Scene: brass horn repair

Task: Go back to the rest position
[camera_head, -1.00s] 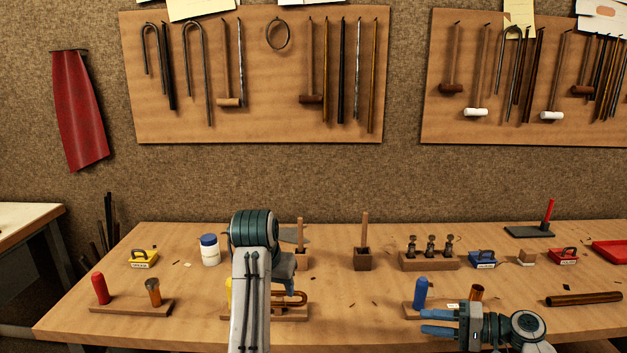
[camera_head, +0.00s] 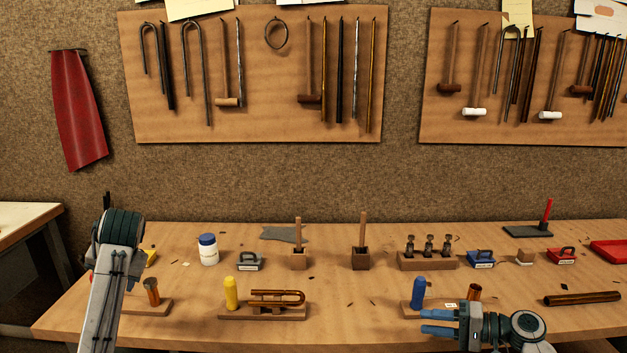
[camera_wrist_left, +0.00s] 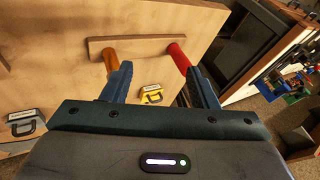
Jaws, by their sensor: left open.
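My left arm is on the far left in the head view, and its gripper is hidden there behind the arm. In the left wrist view my left gripper (camera_wrist_left: 159,68) is open with nothing between its fingers. Past the fingers are a red peg (camera_wrist_left: 179,57) and an amber one (camera_wrist_left: 111,60) on a wooden stand (camera_wrist_left: 146,43). In the head view my right gripper (camera_head: 430,322) is at the bench's front right, fingers apart, pointing left and empty. It is just in front of the stand with the blue peg (camera_head: 418,292).
The bench (camera_head: 350,332) holds a stand with a yellow peg (camera_head: 231,293) and a brass slide (camera_head: 275,297), a white jar (camera_head: 208,254), a grey box (camera_head: 250,262) and a block with several valves (camera_head: 428,261). A dark brass tube (camera_head: 582,298) lies at right. The front middle is clear.

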